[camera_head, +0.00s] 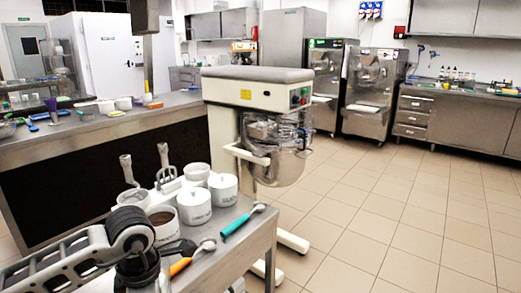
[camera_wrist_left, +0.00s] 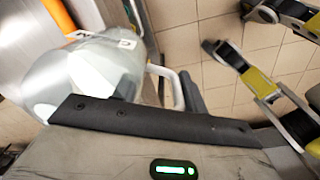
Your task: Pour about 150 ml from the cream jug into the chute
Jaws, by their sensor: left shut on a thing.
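The cream jug (camera_wrist_left: 95,75) is a pale grey-white vessel with a white handle (camera_wrist_left: 170,80), seen in the left wrist view. It looks strongly tilted in that picture; its true tilt and its contents I cannot tell. My left gripper (camera_wrist_left: 187,104), with dark fingers, is shut on the jug at its handle side. In the head view my left arm comes in at the lower left, and the jug cannot be made out there. Two steel batch freezers (camera_head: 369,95) stand at the back, well away from the arm. No chute can be clearly told on them.
A steel table (camera_head: 240,238) in front holds white lidded pots (camera_head: 194,206), a turquoise-handled tool (camera_head: 243,219) and an orange-handled tool (camera_head: 192,258). A planetary mixer (camera_head: 257,105) stands just behind it. A long counter (camera_head: 85,130) runs left. Tiled floor (camera_head: 400,210) is clear on the right.

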